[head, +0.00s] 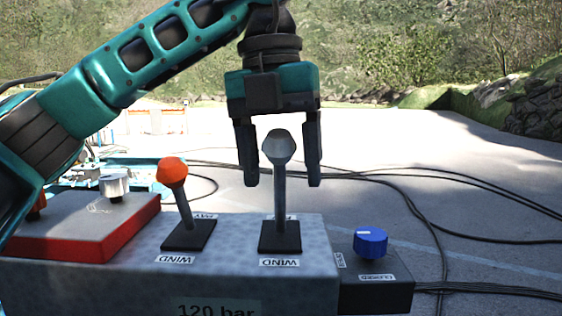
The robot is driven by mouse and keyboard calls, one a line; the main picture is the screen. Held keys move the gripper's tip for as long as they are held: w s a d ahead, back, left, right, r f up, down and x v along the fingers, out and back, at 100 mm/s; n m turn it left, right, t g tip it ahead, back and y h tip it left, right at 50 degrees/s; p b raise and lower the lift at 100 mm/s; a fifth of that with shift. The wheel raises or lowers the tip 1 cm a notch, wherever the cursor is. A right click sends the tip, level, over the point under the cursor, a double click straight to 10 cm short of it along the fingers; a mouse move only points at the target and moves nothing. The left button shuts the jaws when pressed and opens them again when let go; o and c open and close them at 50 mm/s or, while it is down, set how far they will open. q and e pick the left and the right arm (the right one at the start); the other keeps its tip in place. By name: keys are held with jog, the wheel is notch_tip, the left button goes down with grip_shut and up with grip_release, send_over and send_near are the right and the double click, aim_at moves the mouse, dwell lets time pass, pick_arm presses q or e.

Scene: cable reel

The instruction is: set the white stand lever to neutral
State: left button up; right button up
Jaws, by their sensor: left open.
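The white stand lever (279,148) has a pale faceted knob on a grey stem. It rises from a black base plate on the grey control box (320,255) and looks close to upright. A label reading WIND, upside down, lies at its near side; another label behind it is partly hidden by the stem. My left gripper (282,184) points down over the lever, its fingers open. In the picture the knob and upper stem show between the two fingers, in front of them or level with them; I cannot tell the depth. My right gripper is out of view.
An orange-knobbed lever (173,171) stands to the left, tilted left at the top. A blue knob (370,242) sits on a dark box at right. A red-sided box (85,235) with a silver knob (114,186) is at left. Black cables (430,225) cross the pavement.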

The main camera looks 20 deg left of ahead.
pick_arm(q)
jog(key=shift+c, duration=0.4)
grip_shut()
dwell(0.4)
